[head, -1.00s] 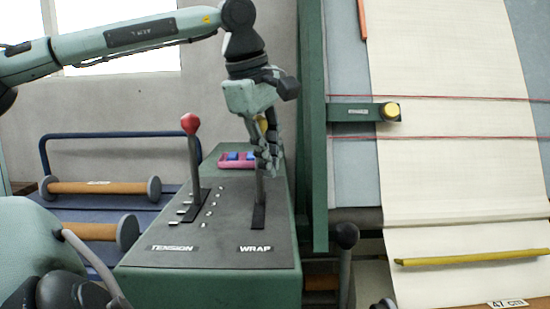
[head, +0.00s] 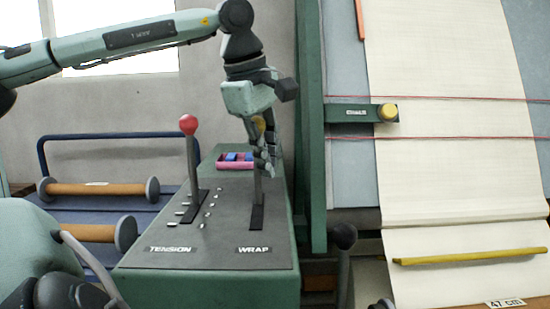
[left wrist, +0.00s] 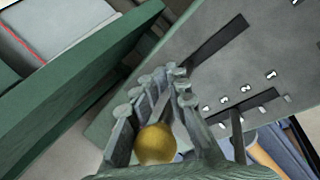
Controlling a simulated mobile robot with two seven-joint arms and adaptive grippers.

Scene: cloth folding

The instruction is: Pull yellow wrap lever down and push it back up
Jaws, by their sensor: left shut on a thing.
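The wrap lever has a yellow knob (left wrist: 156,144) and a dark shaft (head: 257,188) rising from the slot beside the WRAP label (head: 254,250) on the grey-topped green console (head: 212,284). In the head view the lever stands about upright. My left gripper (head: 264,150) comes down from above and is shut on the yellow knob. In the left wrist view the knob sits between its fingers (left wrist: 150,105). The fingers partly hide the knob in the head view. My right gripper is not clearly visible in either view.
A red-knobbed tension lever (head: 188,124) stands to the left on the same console. A pink tray (head: 235,165) with blue pieces lies behind the levers. A green post (head: 311,130) and the cloth (head: 450,170) are on the right.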

